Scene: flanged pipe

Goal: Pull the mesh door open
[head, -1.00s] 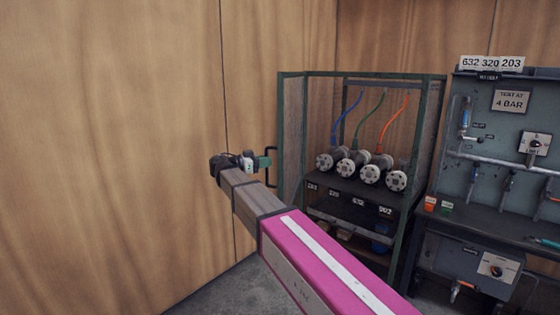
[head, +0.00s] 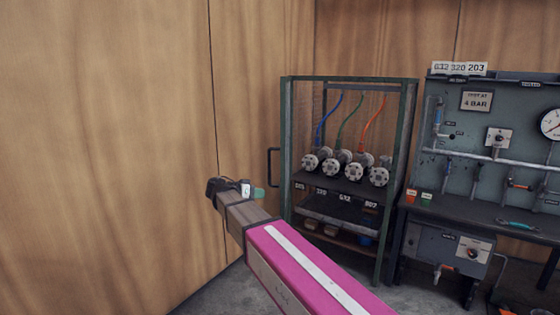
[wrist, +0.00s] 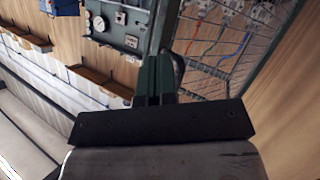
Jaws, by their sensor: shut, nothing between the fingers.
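The mesh door belongs to a green-framed cage; its green left edge (head: 287,150) stands in the head view. A black bar handle (head: 270,167) sticks out to the left of this edge. How far the door stands open is hard to tell. My gripper (head: 259,194) is shut and empty, just below and left of the handle in the head view. In the wrist view, my dark green fingers (wrist: 154,80) are together, with a dark curved piece, likely the handle (wrist: 179,68), close to their right. I cannot tell whether they touch.
Inside the cage are flanged pipe ends (head: 345,165) on a shelf, with blue, green and orange hoses above. A test panel with a bench (head: 480,215) stands right of the cage. A wooden wall (head: 110,150) fills the left. Some grey floor (head: 225,290) is clear.

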